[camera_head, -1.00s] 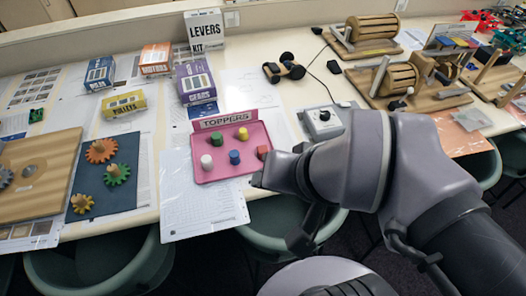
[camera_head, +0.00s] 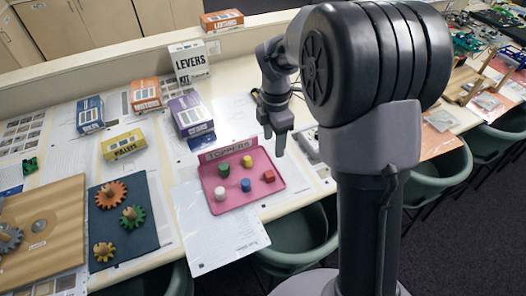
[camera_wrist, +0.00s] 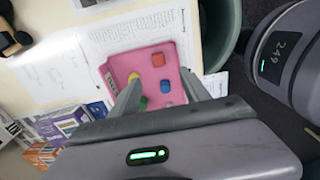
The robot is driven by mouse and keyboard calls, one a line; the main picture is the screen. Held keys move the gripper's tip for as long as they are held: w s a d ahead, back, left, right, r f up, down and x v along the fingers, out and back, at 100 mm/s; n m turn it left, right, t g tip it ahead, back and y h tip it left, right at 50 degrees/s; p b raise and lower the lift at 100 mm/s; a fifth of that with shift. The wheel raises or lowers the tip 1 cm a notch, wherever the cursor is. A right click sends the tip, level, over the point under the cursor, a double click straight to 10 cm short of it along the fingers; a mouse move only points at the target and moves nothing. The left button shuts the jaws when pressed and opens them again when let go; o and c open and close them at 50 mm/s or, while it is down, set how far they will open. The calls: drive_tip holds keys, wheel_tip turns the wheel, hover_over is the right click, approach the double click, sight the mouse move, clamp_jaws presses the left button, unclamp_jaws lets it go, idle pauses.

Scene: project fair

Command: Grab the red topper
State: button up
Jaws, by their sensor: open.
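The red topper (camera_head: 269,176) is a small block at the right side of the pink "TOPPERS" tray (camera_head: 262,196). It also shows in the wrist view (camera_wrist: 158,59), beyond my fingertips and apart from them. In the tray are also a green topper (camera_head: 224,169), a yellow topper (camera_head: 247,161), a blue topper (camera_head: 246,185) and a white topper (camera_head: 220,194). My gripper (camera_head: 274,143) is open and empty, pointing down above the tray's back right side.
The TOPPERS sign (camera_head: 231,149) stands along the tray's back edge. A grey device (camera_head: 307,143) is right of the tray, partly hidden by my arm. Boxes, including the Levers kit (camera_head: 190,62), stand behind. Green chairs (camera_head: 300,236) stand at the table's front edge.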

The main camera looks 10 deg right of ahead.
drive_tip(key=b, duration=0.4)
hover_over(270, 173)
drive_tip(key=f, duration=1.1)
drive_tip(key=shift+s+d, duration=0.2)
drive_tip(key=shift+d, duration=0.15)
drive_tip(key=f+b, duration=0.1)
drive_tip(key=f, duration=0.2)
drive_tip(key=f+b, duration=0.1)
drive_tip(key=f, duration=0.1)
drive_tip(key=shift+w+a+f+b, duration=0.2)
drive_tip(key=shift+a+f+b, duration=0.1)
drive_tip(key=shift+a, duration=0.1)
drive_tip(key=shift+r, duration=0.2)
drive_tip(key=shift+c, duration=0.6)
clamp_jaws()
